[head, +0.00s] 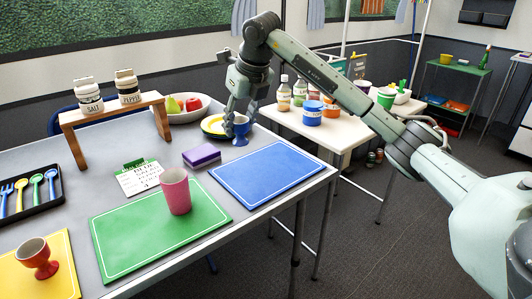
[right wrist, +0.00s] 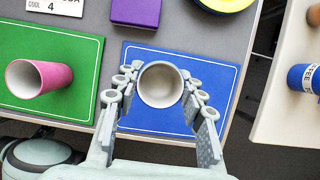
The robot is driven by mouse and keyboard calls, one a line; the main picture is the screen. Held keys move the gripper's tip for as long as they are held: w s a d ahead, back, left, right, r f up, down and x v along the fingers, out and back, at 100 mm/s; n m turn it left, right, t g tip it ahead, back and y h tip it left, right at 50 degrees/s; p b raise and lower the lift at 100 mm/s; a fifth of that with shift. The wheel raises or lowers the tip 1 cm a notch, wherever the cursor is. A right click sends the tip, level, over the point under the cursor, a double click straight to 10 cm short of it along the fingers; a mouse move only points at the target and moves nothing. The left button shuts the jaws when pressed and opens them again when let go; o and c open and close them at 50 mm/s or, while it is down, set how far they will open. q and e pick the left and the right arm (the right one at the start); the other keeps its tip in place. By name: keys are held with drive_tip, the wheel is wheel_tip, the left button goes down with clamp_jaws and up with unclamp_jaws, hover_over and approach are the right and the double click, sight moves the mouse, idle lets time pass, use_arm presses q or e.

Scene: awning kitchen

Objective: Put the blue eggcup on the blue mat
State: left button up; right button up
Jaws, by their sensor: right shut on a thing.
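The blue eggcup (head: 241,139) has a pale inside and is held upright between the fingers of my right gripper (head: 237,122). In the right wrist view I look down into the eggcup (right wrist: 160,86), with a finger on each side. The blue mat (head: 267,176) lies flat on the grey table at its right end. In the right wrist view the eggcup shows in front of the blue mat (right wrist: 226,86). The eggcup appears to be in the air; its exact height is hard to tell. My left gripper is not in view.
A green mat (head: 130,246) with a pink cup (head: 175,192) lies left of the blue mat. A purple sponge (head: 201,155) and a yellow-rimmed plate (head: 212,126) are behind. A side table (head: 310,135) with jars stands beyond. The blue mat's surface looks bare.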

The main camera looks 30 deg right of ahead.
drive_tip(key=s+d+f, duration=0.1)
drive_tip(key=d, duration=0.1)
drive_tip(key=s+d+f, duration=0.1)
drive_tip(key=d, duration=0.1)
drive_tip(key=s+d+f, duration=0.1)
drive_tip(key=d+f, duration=0.1)
drive_tip(key=shift+s+f, duration=0.1)
drive_tip(key=shift+f, duration=2)
drive_tip(key=o, duration=1.2)
drive_tip(key=shift+f, duration=0.1)
drive_tip(key=shift+c, duration=0.2)
drive_tip(key=v, duration=1.2)
